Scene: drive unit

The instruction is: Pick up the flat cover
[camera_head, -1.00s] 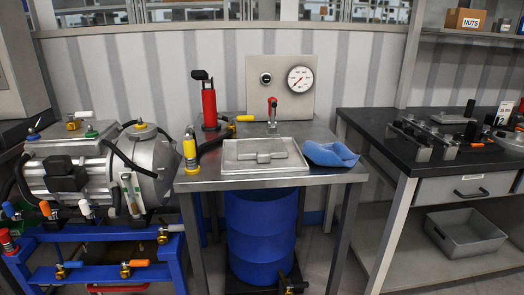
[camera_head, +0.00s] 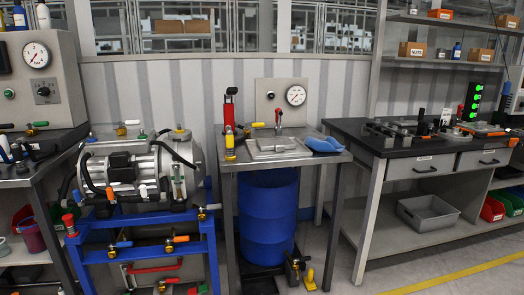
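No piece can be told for sure as the flat cover. A flat light-grey rectangular piece (camera_head: 277,147) with a raised block in its middle lies on the steel table (camera_head: 236,163) at the centre. It looks like a shallow tray. Several small dark and metal parts (camera_head: 391,130) lie on the black-topped bench (camera_head: 345,127) at the right, too small to tell apart. The drive unit (camera_head: 135,172), a grey ribbed motor body with hoses and coloured handles, sits on a blue frame at the left. Neither gripper shows in the view.
A blue cloth (camera_head: 323,144) lies right of the grey piece; a red cylinder (camera_head: 229,112) and yellow bottle (camera_head: 230,146) stand left of it. A blue barrel (camera_head: 268,215) is under the table. A grey bin (camera_head: 428,213) sits on the lower shelf. Floor shows at front right.

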